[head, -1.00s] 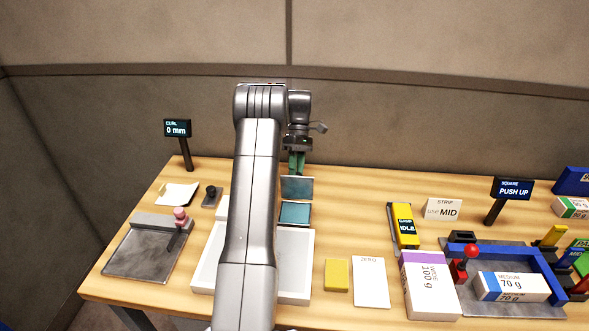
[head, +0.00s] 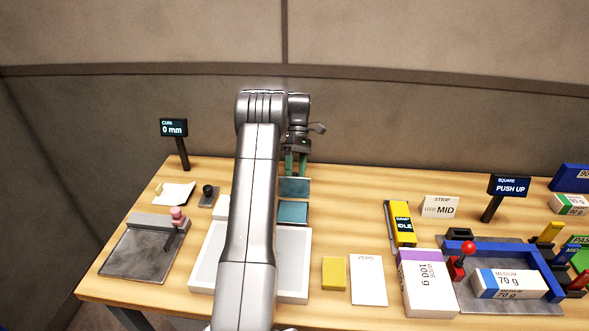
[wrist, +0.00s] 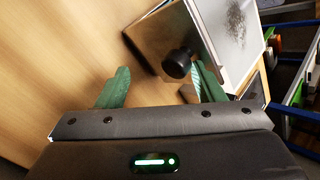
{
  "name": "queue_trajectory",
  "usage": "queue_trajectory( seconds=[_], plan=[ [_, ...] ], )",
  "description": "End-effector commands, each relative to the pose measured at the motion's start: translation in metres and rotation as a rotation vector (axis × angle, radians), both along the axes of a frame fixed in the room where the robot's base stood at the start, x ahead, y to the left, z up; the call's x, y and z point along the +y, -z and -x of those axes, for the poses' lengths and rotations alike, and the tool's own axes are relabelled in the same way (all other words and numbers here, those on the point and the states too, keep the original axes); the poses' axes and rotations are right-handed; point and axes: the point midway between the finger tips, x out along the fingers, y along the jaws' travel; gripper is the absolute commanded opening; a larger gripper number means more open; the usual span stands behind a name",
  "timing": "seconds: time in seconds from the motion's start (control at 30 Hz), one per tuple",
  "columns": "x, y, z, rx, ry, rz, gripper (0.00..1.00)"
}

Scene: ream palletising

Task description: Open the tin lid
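The tin (head: 292,212) shows in the head view as a small teal-topped box just right of my arm. A grey panel (head: 294,187), apparently its lid, stands directly behind it; its exact angle is hard to tell. In the wrist view a shiny brass-coloured panel (wrist: 157,32) carries a black knob (wrist: 177,64). My gripper (head: 296,165) is behind the grey panel, with green fingers pointing down. In the wrist view its fingers (wrist: 161,86) are apart and empty. The knob appears between them, closer to the right finger; contact cannot be told.
A white tray (head: 293,288) lies partly under my arm. A yellow block (head: 334,273) and a white card (head: 368,280) lie to its right. A metal plate with a pink-knobbed lever (head: 177,215) is at left. Bare wood (head: 350,205) lies right of the tin.

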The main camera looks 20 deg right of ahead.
Motion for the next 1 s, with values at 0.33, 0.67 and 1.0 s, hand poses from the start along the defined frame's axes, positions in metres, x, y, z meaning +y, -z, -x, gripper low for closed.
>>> queue_trajectory(
  seconds=[0.33,0.67,1.0],
  plan=[
    [0.000,0.009,0.001,0.006,0.001,-0.002,0.49],
    [0.002,0.007,0.003,-0.015,0.000,0.007,0.49],
    [0.009,0.001,0.016,-0.157,0.000,0.075,0.49]
  ],
)
